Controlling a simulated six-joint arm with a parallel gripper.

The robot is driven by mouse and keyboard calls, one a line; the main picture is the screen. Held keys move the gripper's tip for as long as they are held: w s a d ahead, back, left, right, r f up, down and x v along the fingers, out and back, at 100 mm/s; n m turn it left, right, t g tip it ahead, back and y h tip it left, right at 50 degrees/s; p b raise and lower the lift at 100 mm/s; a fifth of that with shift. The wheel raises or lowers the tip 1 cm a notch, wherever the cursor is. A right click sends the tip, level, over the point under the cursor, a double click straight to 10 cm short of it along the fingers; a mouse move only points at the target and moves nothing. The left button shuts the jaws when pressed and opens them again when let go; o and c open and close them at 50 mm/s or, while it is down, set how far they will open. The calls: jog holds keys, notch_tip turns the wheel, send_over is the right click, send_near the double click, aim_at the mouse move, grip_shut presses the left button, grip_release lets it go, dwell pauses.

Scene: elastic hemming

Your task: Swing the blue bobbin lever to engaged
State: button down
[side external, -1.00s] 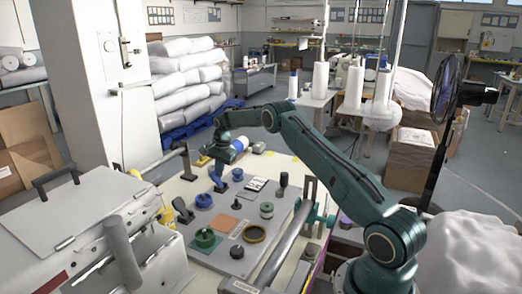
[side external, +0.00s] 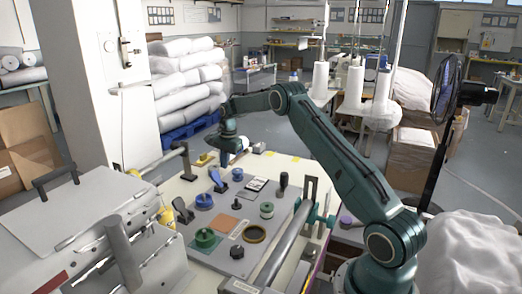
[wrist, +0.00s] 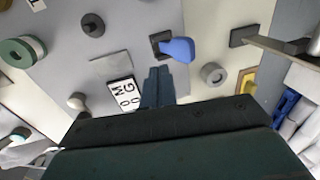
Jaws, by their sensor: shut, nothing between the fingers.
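The blue lever (wrist: 178,48) shows in the wrist view as a rounded paddle pointing right from a small dark base. In the side view a blue lever (side external: 216,178) leans up and left from a dark base on the grey panel (side external: 215,235). My gripper (side external: 228,160) is above the far part of the panel. In the wrist view its fingers (wrist: 158,75) are together and empty, just below and left of the lever, apart from it in the picture.
A metal roller (side external: 285,243) borders the right.

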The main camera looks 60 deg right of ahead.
notch_tip(320, 180, up, 7)
jog(key=w, duration=0.1)
jog(key=shift+w, duration=0.3)
jog(key=s+a+r+n+t, duration=0.1)
jog(key=s+a+r+n, duration=0.3)
jog(key=s+a+r, duration=0.45)
jog(key=s+a+r+n+t, duration=0.1)
jog(key=s+a+r+n, duration=0.45)
jog(key=a+r, duration=0.5)
jog(key=s+a+n, duration=0.4)
jog(key=s+a, duration=0.4)
jog(key=s, duration=0.6)
jog(key=s+a+f+n+t, duration=0.1)
jog(key=s+a+f+n, duration=0.2)
jog(key=s, duration=0.9)
notch_tip(320, 180, down, 2)
jog(key=shift+s+a+f+n+t, duration=0.2)
jog(key=shift+s+n+t, duration=0.2)
jog(key=shift+n, duration=0.35)
